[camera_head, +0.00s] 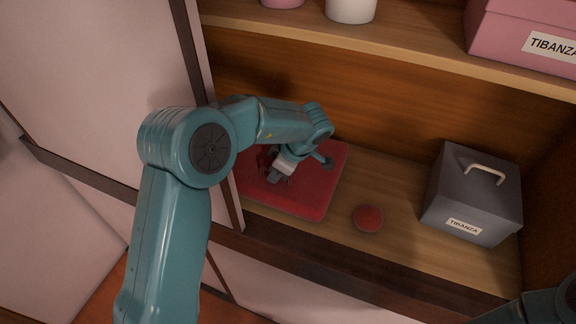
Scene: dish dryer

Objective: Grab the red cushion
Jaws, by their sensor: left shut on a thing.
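The red cushion (312,192) lies flat on the lower wooden shelf of a cabinet, near its left side. My left arm reaches in from the left, and its gripper (278,178) is down at the cushion, shut on it. The fingertips are small and partly sunk in shadow, so the exact grip is hard to see. The arm hides the cushion's back left part. Of my right arm only a teal piece shows at the bottom right corner; its gripper is out of view.
A grey box with a handle (470,195) stands further right. The upper shelf (410,38) above holds a pink box (510,30) and a white container (350,9). A pale door panel (100,75) borders the opening at left.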

